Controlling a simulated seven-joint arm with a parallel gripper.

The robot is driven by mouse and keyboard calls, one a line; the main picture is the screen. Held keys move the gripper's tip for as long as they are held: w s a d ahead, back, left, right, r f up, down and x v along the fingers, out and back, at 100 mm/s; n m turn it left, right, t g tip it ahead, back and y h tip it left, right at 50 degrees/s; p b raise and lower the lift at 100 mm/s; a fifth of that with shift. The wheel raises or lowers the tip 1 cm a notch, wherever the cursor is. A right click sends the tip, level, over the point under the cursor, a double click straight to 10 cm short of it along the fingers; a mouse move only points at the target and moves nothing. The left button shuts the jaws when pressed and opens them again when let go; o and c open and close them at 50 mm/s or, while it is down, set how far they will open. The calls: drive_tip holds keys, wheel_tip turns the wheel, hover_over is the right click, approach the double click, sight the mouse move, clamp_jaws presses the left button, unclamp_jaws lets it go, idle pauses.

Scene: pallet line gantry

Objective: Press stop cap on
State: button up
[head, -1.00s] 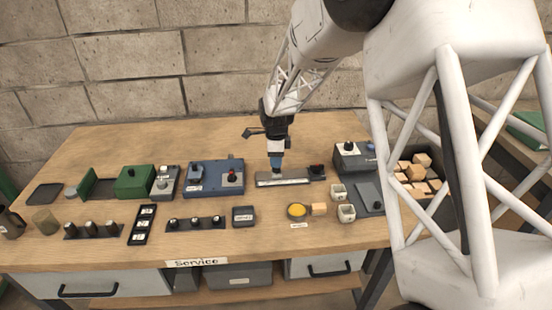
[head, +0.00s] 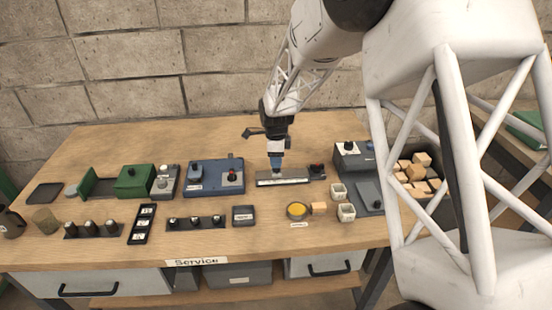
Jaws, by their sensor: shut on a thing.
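My gripper (head: 277,162) is shut, pointing straight down over the long grey rail-like plate (head: 290,181) near the middle of the bench. What it holds is small and hidden between and below its blue tips, so I cannot tell its shape or whether it touches the plate. A blue control box (head: 208,188) with a red-topped knob (head: 232,176) lies to the left of my gripper. I cannot tell which part is the stop cap.
A yellow-filled dish (head: 297,210), a wooden block (head: 319,208) and two pale cups sit in front. Racks of dark knobs (head: 195,222) line the front left. Some bare bench lies behind the gripper.

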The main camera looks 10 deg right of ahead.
idle(0.4)
drive_tip(key=o, duration=1.4)
drive_tip(key=shift+o, duration=0.2)
drive_tip(key=shift+r, duration=0.1)
drive_tip(key=shift+r, duration=3.35)
drive_tip(key=shift+c, duration=0.2)
clamp_jaws()
